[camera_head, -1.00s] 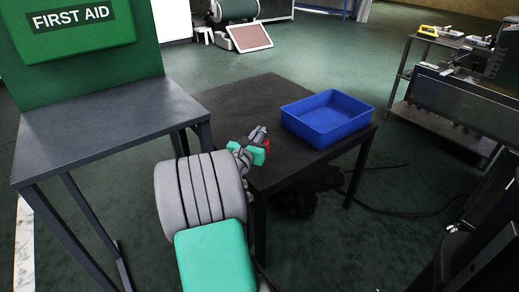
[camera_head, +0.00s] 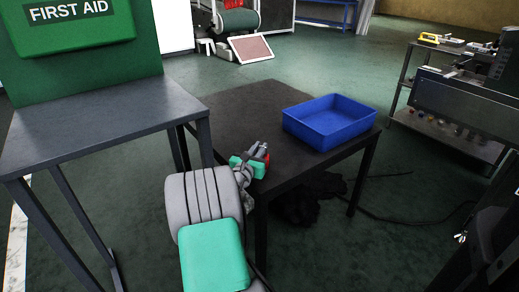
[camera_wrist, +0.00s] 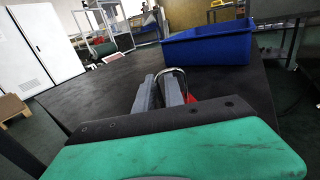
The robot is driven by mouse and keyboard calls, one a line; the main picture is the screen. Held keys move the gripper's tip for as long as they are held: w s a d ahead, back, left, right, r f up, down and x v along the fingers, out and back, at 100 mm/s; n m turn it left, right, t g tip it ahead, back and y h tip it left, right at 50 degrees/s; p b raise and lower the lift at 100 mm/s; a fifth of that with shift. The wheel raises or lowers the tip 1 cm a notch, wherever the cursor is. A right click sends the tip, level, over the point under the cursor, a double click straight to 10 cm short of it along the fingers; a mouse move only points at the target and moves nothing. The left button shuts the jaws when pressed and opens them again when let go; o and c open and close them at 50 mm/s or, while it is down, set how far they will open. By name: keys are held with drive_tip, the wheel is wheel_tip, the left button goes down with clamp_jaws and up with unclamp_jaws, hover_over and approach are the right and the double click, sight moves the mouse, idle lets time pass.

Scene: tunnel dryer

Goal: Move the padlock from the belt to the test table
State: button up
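My gripper (camera_head: 264,150) is over the near left part of a low black table (camera_head: 240,108), with its fingers pointing toward the table's far side. It is shut on the padlock (camera_head: 267,158), of which only a bit of red shows in the head view. In the wrist view the padlock's metal shackle and a red edge of its body (camera_wrist: 191,98) show at the fingers (camera_wrist: 162,90). The fingers hide most of the body. I cannot tell whether the padlock touches the tabletop. No belt is clearly in view.
A blue open bin (camera_head: 306,133) stands on the table's right part. A grey table (camera_head: 95,125) with a green first aid box (camera_head: 70,25) is at left. A machine and shelf (camera_head: 450,125) stand at right. The black tabletop left of the bin is clear.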

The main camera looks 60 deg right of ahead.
drive_tip(key=shift+o, duration=1.1)
drive_tip(key=shift+r, duration=0.15)
drive_tip(key=s+a+p, duration=0.1)
drive_tip(key=a+p, duration=0.1)
drive_tip(key=a, duration=1)
drive_tip(key=shift+s+p, duration=0.15)
drive_tip(key=shift+p, duration=0.25)
